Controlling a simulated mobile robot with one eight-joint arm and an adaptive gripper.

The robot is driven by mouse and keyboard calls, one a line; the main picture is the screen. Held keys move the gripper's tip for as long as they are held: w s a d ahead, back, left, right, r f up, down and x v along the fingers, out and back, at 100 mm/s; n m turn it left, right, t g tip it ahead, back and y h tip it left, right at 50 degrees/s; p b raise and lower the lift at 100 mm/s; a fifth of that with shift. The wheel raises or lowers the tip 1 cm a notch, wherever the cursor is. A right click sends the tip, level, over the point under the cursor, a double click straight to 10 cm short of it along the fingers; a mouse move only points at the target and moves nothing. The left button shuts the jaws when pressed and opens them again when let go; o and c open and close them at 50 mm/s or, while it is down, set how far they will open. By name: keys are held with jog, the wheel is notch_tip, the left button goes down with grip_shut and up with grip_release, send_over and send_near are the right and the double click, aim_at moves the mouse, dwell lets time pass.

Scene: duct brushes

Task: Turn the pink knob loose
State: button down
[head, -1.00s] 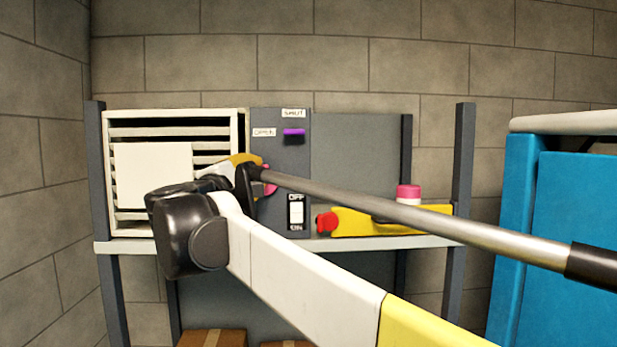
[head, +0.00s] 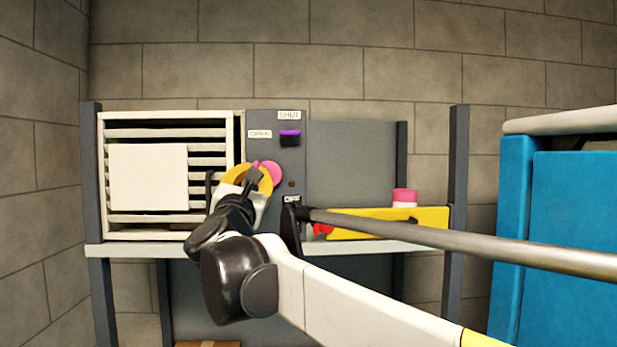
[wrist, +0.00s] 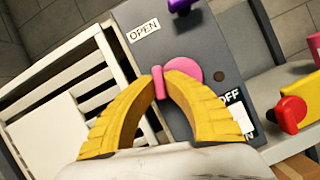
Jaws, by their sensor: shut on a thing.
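The pink knob (head: 272,170) is on the grey panel (head: 262,130), right of the slatted vent. In the wrist view the knob (wrist: 187,70) shows as a round pink disc with an upright pink bar at its left. My gripper (head: 257,168) is at the knob. In the wrist view the yellow fingers of my gripper (wrist: 160,82) are closed on the pink bar, one on each side. The fingers hide part of the knob.
A purple lever (head: 290,134) sits above the knob, by the OPEN and SHUT labels. An OFF switch (wrist: 240,112) is below right. The slatted vent (head: 216,219) is left. A yellow tool with a red end (head: 430,217) lies on the shelf (head: 380,246). A blue object (head: 575,240) stands right.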

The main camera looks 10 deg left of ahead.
jog(key=shift+n+y, duration=0.9)
jog(key=shift+n, duration=1.4)
jog(key=c, duration=1.5)
grip_release()
jog(key=v, duration=1.2)
jog(key=shift+d+r, duration=0.1)
jog(key=shift+d, duration=0.1)
jog(key=shift+w, duration=0.1)
